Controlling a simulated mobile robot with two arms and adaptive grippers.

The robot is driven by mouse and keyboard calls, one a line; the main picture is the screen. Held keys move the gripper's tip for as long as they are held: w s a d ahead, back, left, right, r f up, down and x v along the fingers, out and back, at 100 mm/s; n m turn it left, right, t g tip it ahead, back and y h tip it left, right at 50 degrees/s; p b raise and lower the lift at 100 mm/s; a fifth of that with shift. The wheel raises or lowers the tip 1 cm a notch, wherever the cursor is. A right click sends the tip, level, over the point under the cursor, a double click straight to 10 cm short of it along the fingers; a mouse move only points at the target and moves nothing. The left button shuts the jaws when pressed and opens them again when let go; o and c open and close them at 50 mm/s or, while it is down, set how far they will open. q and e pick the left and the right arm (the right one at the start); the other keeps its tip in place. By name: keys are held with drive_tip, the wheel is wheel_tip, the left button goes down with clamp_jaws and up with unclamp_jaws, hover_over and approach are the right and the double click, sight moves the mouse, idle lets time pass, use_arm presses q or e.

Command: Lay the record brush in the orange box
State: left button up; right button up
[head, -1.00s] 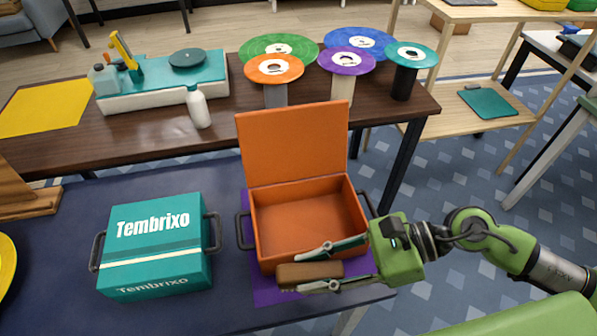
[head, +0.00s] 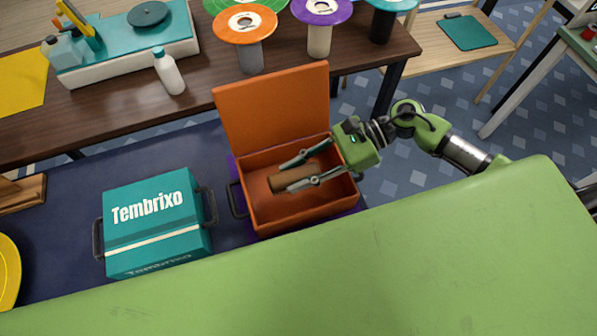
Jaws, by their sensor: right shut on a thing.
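The orange box (head: 275,218) stands open on a purple mat on the dark blue table, its lid (head: 272,105) upright at the back. My right gripper (head: 302,170) reaches in from the right over the box. It is shut on the record brush (head: 290,180), a brown block with rounded ends. The brush is over the inside of the box, within its walls in the picture. I cannot tell whether it touches the floor of the box. My left gripper is not in view.
A closed teal Tembrixo box (head: 155,225) stands to the left of the orange box. Behind, a brown table (head: 110,118) holds a turntable (head: 125,45), a white bottle (head: 170,72) and several records on stands. My green body covers the front.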

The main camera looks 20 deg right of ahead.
sight(298, 171)
drive_tip(key=w+f, duration=0.2)
drive_tip(key=shift+d+f, duration=0.35)
drive_tip(key=shift+d, duration=0.05)
drive_tip(key=shift+w+f, duration=0.15)
drive_tip(key=shift+f, duration=0.2)
wheel_tip(298, 171, down, 2)
drive_tip(key=shift+d+f+p, duration=0.1)
drive_tip(key=shift+f+p, duration=0.15)
drive_tip(key=shift+p, duration=0.3)
drive_tip(key=shift+f+b, duration=0.6)
drive_tip(key=shift+b, duration=0.25)
drive_tip(key=shift+f, duration=0.1)
